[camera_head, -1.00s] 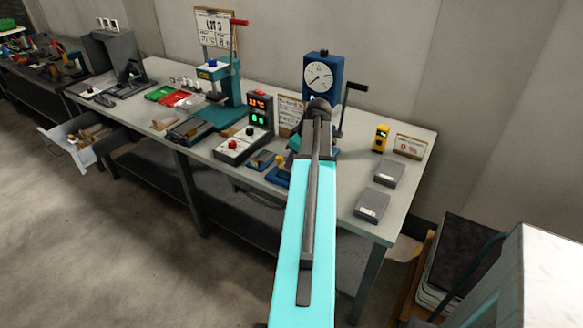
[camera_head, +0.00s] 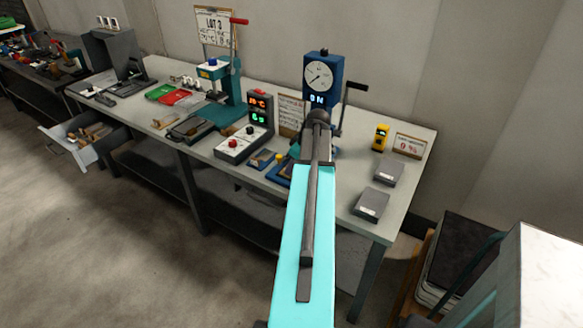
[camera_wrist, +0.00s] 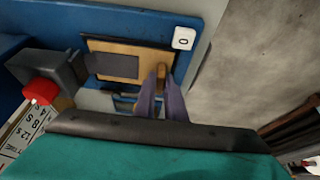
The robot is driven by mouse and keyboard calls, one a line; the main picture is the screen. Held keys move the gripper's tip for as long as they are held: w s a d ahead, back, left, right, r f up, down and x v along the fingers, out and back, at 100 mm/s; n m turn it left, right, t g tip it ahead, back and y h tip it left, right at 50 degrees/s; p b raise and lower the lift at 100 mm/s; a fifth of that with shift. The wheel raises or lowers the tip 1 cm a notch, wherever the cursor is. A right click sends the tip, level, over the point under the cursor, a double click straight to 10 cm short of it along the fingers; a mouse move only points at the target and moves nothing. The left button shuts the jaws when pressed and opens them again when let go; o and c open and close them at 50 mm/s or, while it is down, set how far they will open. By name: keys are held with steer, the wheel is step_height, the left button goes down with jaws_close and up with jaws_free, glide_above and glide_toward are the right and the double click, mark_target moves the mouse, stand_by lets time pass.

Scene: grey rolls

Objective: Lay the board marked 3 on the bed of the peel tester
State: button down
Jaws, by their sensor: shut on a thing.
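The peel tester (camera_head: 320,72) is a blue stand with a round dial and a crank, at the back of the bench behind my arm. Its blue bed (camera_wrist: 62,22) fills the upper left of the wrist view. A tan board (camera_wrist: 150,52) with a dark grey patch lies over or on the bed; I cannot tell whether it touches. My gripper (camera_wrist: 161,80) is shut on the board's near right part. A white tag (camera_wrist: 184,38) that looks like 0 is at the board's upper right corner. No 3 can be read on the board. In the head view my arm hides gripper and board.
A red knob on a dark block (camera_wrist: 40,92) is close left of the gripper. A control box (camera_head: 243,145) and a teal press (camera_head: 215,95) stand left of the tester. Two grey blocks (camera_head: 371,205) and a yellow meter (camera_head: 381,137) are on the right. A drawer (camera_head: 75,148) is open.

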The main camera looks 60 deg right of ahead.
steer(key=c, duration=1.8)
jaws_free()
steer(key=shift+r, duration=0.1)
steer(key=shift+r, duration=0.2)
steer(key=shift+b+v, duration=0.85)
steer(key=shift+v, duration=5.15)
